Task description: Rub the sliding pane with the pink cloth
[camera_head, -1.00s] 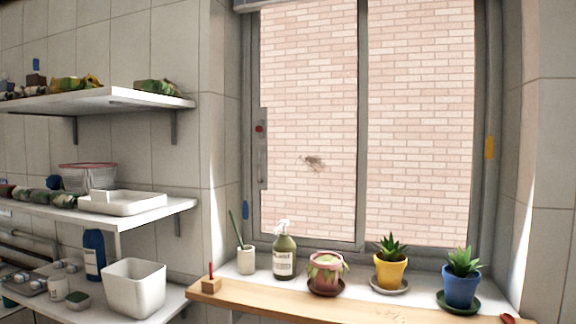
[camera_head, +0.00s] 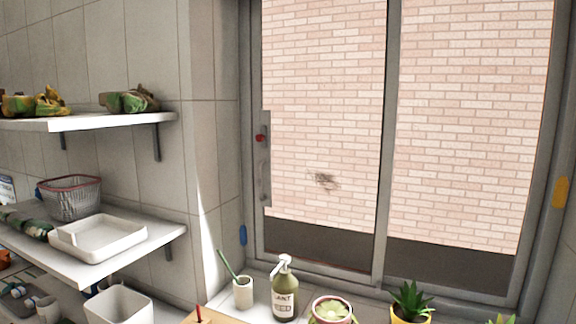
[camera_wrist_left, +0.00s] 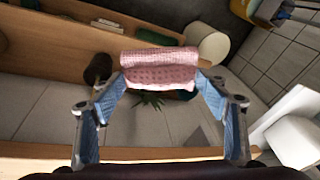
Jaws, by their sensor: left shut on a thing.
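The sliding pane (camera_head: 325,110) stands in the left half of the window in the head view. A dark smudge (camera_head: 324,181) marks its lower middle. The pane has a handle strip with a red button (camera_head: 261,138) at its left edge. The pink cloth (camera_wrist_left: 160,70) shows in the left wrist view, folded between the fingertips of my left gripper (camera_wrist_left: 160,78). My left gripper is shut on it. Neither gripper shows in the head view, and my right gripper is in no frame.
White shelves (camera_head: 100,121) with trays and a basket project from the left wall. The air before the pane looks clear.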

